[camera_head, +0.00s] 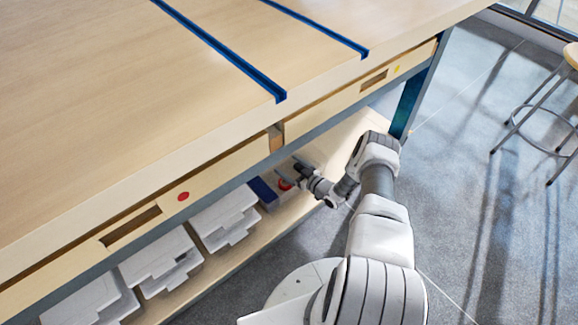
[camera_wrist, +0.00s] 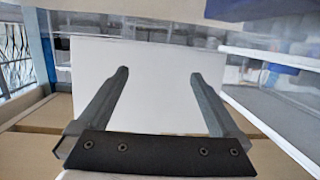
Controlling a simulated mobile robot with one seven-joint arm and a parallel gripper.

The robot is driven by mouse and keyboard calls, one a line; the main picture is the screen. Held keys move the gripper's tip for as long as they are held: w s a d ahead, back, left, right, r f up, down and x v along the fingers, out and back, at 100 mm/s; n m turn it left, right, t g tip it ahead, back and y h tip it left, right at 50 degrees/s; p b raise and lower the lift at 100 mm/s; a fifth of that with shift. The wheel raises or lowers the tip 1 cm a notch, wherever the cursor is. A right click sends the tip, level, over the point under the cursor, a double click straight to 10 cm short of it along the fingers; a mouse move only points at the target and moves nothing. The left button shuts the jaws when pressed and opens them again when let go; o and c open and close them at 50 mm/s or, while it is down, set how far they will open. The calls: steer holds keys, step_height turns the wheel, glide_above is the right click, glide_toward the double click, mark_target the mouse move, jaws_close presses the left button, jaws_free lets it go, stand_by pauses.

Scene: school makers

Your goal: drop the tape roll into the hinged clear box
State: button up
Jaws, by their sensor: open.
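My gripper (camera_head: 298,172) reaches in over the lower shelf under the workbench. In the wrist view its two fingers (camera_wrist: 158,75) are open and apart, with nothing held between them. A plain white surface (camera_wrist: 155,105) lies behind the fingers. A small red ring-like thing (camera_head: 284,184) shows beside my gripper in the head view, possibly the tape roll, partly hidden. I cannot make out a tape roll in the wrist view.
A blue item (camera_head: 262,191) stands on the shelf (camera_head: 235,252) left of my gripper. White bins (camera_head: 224,217) stand farther left. The drawer front (camera_head: 205,190) and tabletop (camera_head: 150,95) overhang the shelf. A stool (camera_head: 545,115) stands at right; floor between is clear.

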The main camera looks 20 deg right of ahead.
steer(key=p+v, duration=0.5)
steer(key=v, duration=1.2)
steer(key=shift+s+d, duration=0.15)
steer(key=shift+s, duration=0.05)
